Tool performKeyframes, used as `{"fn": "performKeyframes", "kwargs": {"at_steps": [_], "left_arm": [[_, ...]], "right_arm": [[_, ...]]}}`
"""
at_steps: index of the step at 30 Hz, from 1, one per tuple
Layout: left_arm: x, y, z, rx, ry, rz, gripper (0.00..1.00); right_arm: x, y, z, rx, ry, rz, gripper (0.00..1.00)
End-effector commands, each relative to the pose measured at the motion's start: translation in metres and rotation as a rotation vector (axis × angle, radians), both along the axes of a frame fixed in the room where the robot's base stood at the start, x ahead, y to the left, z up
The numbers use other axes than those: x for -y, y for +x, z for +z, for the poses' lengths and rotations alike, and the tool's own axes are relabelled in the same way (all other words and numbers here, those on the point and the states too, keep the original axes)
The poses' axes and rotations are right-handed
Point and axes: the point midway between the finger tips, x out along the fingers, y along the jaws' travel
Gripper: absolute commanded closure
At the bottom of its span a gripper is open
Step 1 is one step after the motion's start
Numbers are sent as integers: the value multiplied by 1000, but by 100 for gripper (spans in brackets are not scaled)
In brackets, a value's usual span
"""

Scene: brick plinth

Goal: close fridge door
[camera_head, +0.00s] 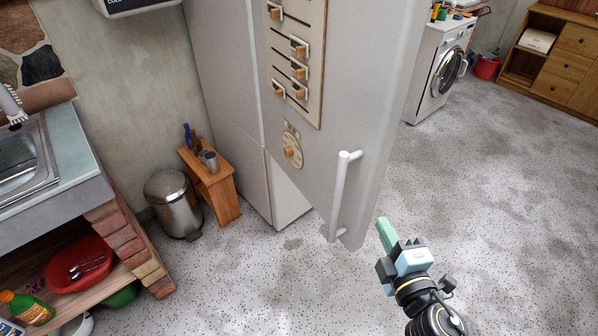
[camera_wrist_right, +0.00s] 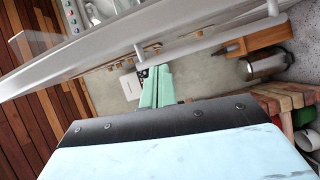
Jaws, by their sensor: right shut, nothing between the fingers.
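The fridge (camera_head: 222,70) is tall and pale grey. Its door (camera_head: 385,90) stands open, swung out toward me, with its lower edge above the speckled floor. A white vertical bar handle (camera_head: 340,195) is on the door's outer face near the free edge. My right gripper (camera_head: 383,232) is right of the handle, past the door's free edge, with its green fingers together and empty. In the right wrist view the shut fingers (camera_wrist_right: 157,88) point toward the door (camera_wrist_right: 85,62), which crosses the picture as a long pale slab. I cannot tell whether they touch it. My left gripper is not in view.
A metal bin (camera_head: 173,200) and a small wooden stand (camera_head: 212,185) are left of the fridge. A sink counter (camera_head: 65,160) with brick supports is at far left. A washing machine (camera_head: 430,70) and wooden cabinet (camera_head: 560,50) stand behind. Floor on the right is clear.

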Motion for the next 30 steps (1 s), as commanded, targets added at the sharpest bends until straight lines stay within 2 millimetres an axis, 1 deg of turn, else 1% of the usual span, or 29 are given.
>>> {"fn": "performKeyframes", "kwargs": {"at_steps": [1,3,7,11,14,18,24,26,27,30], "left_arm": [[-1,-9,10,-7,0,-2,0],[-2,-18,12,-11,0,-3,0],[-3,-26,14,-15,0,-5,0],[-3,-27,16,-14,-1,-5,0],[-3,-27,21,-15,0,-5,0],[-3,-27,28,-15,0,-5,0],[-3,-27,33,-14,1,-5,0],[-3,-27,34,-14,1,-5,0],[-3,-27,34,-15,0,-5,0],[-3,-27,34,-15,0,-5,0]], "right_arm": [[-6,0,16,20,-36,34,100],[-13,-1,23,42,-75,71,100],[-20,0,29,62,-108,103,100],[-23,10,29,65,-112,108,100],[-27,25,30,66,-112,106,100],[-33,51,30,65,-110,105,100],[-42,89,29,65,-109,104,100],[-45,99,29,64,-110,105,100],[-36,101,27,62,-112,103,100],[-23,107,27,62,-110,104,100]]}}
